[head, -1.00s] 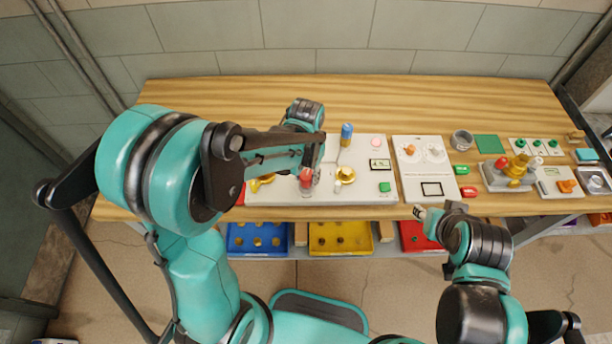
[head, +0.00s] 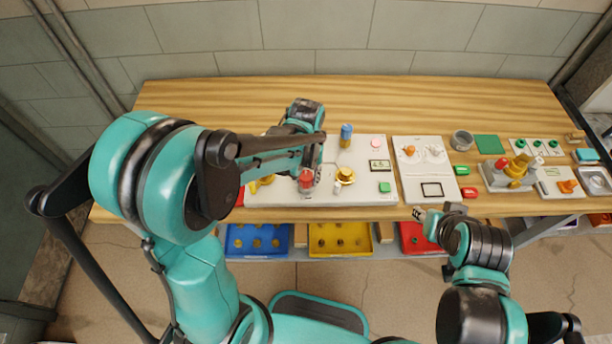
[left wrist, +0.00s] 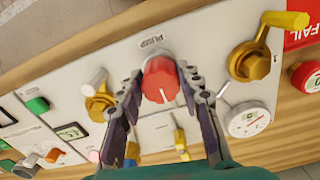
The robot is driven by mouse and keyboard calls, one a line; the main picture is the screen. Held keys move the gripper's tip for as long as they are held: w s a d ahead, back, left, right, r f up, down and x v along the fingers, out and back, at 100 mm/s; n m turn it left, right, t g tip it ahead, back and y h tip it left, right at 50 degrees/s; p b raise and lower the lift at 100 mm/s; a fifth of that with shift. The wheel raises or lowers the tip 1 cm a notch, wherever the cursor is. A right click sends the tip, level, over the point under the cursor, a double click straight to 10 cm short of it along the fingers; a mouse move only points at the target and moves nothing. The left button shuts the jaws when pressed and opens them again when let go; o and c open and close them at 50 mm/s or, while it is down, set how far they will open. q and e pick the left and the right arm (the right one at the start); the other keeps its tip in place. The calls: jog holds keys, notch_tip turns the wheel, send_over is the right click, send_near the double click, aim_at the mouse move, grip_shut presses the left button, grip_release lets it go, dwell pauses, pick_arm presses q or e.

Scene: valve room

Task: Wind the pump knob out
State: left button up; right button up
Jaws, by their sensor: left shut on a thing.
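The pump knob (left wrist: 160,80) is a red round knob with a white line on it, beside a label reading PUMP in the left wrist view. It also shows in the head view (head: 305,184), at the front of the pale panel (head: 270,198). My left gripper (left wrist: 164,92) has one finger on each side of the knob and is shut on it. My right gripper (head: 428,214) hangs in front of the bench edge, away from the knob; its fingers are too small to read.
A yellow valve (left wrist: 248,62) and a round gauge (left wrist: 247,119) sit right of the knob in the left wrist view. Another brass valve (left wrist: 99,104) is to its left. A blue-topped handle (head: 346,130) stands behind. The back of the bench (head: 400,100) is clear.

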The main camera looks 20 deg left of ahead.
pick_arm(q)
jog(key=o, duration=1.1)
jog(key=shift+o, duration=0.2)
notch_tip(320, 180, up, 12)
jog(key=m+t+b, duration=0.2)
jog(key=t+b, duration=0.4)
jog(key=t, duration=0.1)
send_near(305, 178)
jog(key=s+a+f, duration=0.2)
jog(key=s+a, duration=0.1)
jog(key=a, duration=0.1)
jog(key=shift+s+a, duration=0.3)
jog(key=shift+s, duration=0.05)
